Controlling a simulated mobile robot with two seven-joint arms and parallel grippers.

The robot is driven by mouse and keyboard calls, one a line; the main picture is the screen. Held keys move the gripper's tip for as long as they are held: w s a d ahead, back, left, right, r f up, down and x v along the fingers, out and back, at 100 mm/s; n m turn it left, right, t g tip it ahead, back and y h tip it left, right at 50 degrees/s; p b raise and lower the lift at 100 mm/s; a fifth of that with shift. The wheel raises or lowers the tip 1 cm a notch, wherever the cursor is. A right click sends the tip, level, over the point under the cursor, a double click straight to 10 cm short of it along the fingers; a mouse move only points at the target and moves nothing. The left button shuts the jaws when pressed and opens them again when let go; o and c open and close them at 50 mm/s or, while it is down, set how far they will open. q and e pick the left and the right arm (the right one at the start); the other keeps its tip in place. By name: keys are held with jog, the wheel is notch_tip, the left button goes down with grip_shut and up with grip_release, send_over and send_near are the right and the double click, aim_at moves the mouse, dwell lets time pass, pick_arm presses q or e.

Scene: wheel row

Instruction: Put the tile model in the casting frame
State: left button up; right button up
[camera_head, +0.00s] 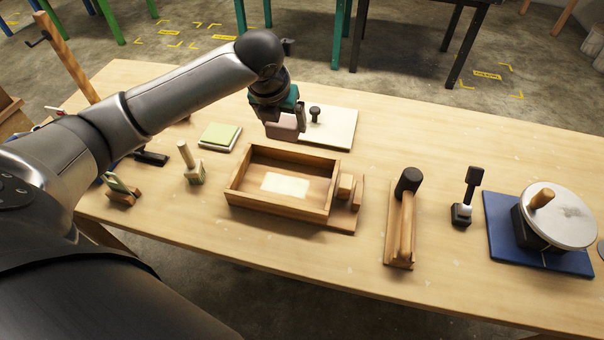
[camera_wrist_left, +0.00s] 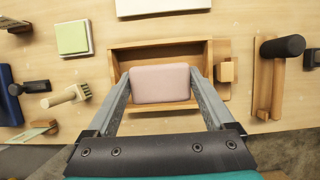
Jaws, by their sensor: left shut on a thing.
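The tile model, a dusty-pink rounded block (camera_head: 281,131), is held between the fingers of my left gripper (camera_head: 288,118). It also shows flat between the fingertips in the left wrist view (camera_wrist_left: 160,84). The casting frame, an open wooden box (camera_head: 278,208), sits on the table with a pale rectangle (camera_head: 286,184) on its floor. In the head view the gripper and block are above and behind the frame's far wall. In the left wrist view the block covers part of the frame (camera_wrist_left: 160,56). My right gripper is not in view.
A white board with a black knob (camera_head: 340,130) lies behind the frame. A green-topped pad (camera_head: 220,137) and a brush (camera_head: 193,170) are to its left. A wooden tool with a black end (camera_head: 405,220), a black tool (camera_head: 466,200) and a wheel on a blue mat (camera_head: 560,258) are to its right.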

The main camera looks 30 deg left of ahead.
pick_arm(q)
jog(key=f, duration=0.4)
jog(key=f+b, duration=0.1)
jog(key=f, duration=0.3)
jog(key=f+b, duration=0.1)
jog(key=f, duration=0.4)
jog(key=shift+s+a, duration=0.2)
jog(key=shift+s, duration=0.05)
jog(key=shift+f+b, duration=0.4)
jog(key=shift+f, duration=0.45)
notch_tip(320, 180, down, 4)
jog(key=shift+r+b, duration=0.15)
jog(key=shift+b, duration=0.3)
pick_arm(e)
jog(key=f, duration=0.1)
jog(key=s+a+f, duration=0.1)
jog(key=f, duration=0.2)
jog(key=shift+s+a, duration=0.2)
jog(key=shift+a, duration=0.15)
pick_arm(q)
jog(key=o, duration=1.3)
